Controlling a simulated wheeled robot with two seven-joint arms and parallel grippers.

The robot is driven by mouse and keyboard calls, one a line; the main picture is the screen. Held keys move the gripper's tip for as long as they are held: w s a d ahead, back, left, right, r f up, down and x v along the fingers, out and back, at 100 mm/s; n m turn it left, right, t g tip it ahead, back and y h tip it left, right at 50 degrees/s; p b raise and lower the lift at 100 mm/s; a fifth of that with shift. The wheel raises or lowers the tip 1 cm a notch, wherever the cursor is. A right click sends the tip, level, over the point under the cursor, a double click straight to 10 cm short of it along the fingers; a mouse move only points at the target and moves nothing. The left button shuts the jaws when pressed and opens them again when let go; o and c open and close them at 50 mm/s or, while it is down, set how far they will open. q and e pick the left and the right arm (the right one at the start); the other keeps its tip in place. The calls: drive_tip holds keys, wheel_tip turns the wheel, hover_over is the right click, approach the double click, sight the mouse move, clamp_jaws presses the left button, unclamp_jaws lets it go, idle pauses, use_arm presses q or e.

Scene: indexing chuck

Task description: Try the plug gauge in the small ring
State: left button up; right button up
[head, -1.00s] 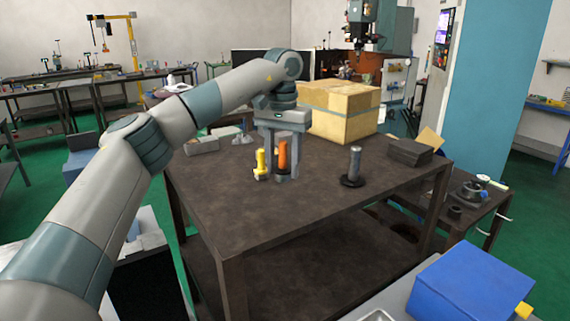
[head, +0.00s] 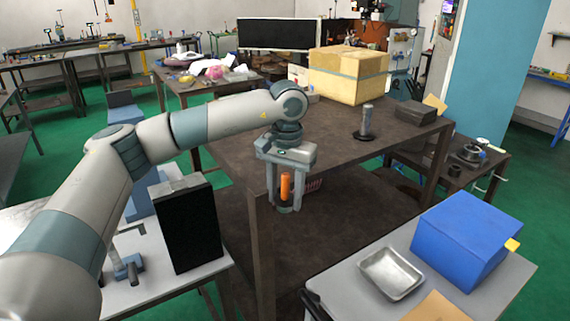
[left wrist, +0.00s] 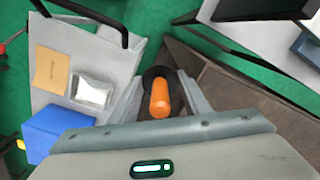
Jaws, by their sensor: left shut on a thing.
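My left gripper (head: 285,200) is shut on an orange-handled piece, which looks like the plug gauge (head: 285,186). It hangs upright with a dark lower end, in front of the brown table's near edge. In the left wrist view the orange handle (left wrist: 160,98) is between the fingers, with a dark round part behind it. A grey cylinder on a round black base (head: 366,124) stands upright on the table. I cannot pick out the small ring for certain. Dark round parts (head: 470,153) lie on a low side table at the right. My right gripper is out of view.
A large cardboard box (head: 347,76) and a dark block (head: 415,112) stand on the brown table (head: 330,148). At front right, a light cart holds a metal tray (head: 391,272) and a blue box (head: 470,238). A black panel (head: 191,228) stands at left.

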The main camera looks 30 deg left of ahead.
use_arm(q)
drive_tip(key=s+d+f, duration=0.5)
drive_tip(key=s+f, duration=0.6)
drive_tip(key=s+d+f, duration=0.4)
drive_tip(key=s+f, duration=0.6)
drive_tip(key=f, duration=0.2)
drive_tip(key=shift+s+d+f, duration=0.3)
drive_tip(key=shift+s+d, duration=0.05)
drive_tip(key=shift+s, duration=0.05)
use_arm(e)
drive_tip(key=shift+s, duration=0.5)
use_arm(q)
drive_tip(key=shift+s, duration=0.1)
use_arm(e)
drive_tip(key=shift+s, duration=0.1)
